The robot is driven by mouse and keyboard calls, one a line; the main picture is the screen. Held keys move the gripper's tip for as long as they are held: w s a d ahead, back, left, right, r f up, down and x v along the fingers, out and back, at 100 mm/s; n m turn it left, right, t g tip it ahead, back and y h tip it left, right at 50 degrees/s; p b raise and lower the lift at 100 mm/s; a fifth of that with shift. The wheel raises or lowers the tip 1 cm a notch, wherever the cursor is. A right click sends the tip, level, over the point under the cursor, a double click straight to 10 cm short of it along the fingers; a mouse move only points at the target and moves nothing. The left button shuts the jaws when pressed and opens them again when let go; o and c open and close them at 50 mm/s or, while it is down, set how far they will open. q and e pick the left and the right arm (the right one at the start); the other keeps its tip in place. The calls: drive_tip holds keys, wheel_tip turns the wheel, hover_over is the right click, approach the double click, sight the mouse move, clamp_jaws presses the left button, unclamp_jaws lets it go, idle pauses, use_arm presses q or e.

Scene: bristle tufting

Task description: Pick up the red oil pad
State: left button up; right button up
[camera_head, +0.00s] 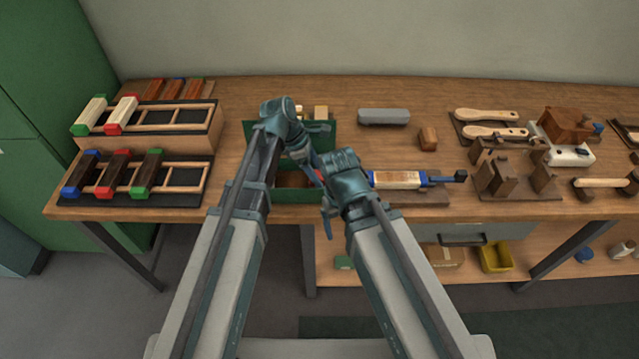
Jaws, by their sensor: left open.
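A green tray (290,196) sits at the middle of the bench, largely hidden behind my arms. A small red patch (319,175) shows in it, partly covered; I cannot tell for sure if it is the red oil pad. A dark brown piece (292,179) lies to its left. My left gripper (312,168) is over the tray, open, close to the red patch; I cannot see whether they touch. My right gripper (326,222) is at the bench's front edge by the tray's right corner. Its fingers are too small to read.
Racks of colour-ended blocks (115,170) stand at the left. Right of the tray are a blue-ended block in a clamp (397,180), a grey bar (383,116) and a brown block (428,138). Brushes (487,115) and wooden fixtures (497,178) fill the right. The bench around the grey bar is clear.

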sight(320, 175)
use_arm(q)
drive_tip(key=shift+b+x, duration=0.7)
drive_tip(key=shift+x, duration=0.55)
use_arm(e)
wheel_tip(320, 175, down, 2)
drive_tip(key=shift+f, duration=0.1)
use_arm(q)
drive_tip(key=shift+r, duration=0.1)
drive_tip(key=c, duration=1.1)
drive_tip(key=shift+c, duration=0.2)
drive_tip(key=shift+r, duration=0.15)
use_arm(e)
drive_tip(key=shift+r, duration=0.25)
use_arm(q)
wheel_tip(320, 175, up, 10)
drive_tip(key=p, duration=1)
use_arm(e)
wheel_tip(320, 175, up, 10)
drive_tip(key=shift+f, duration=0.15)
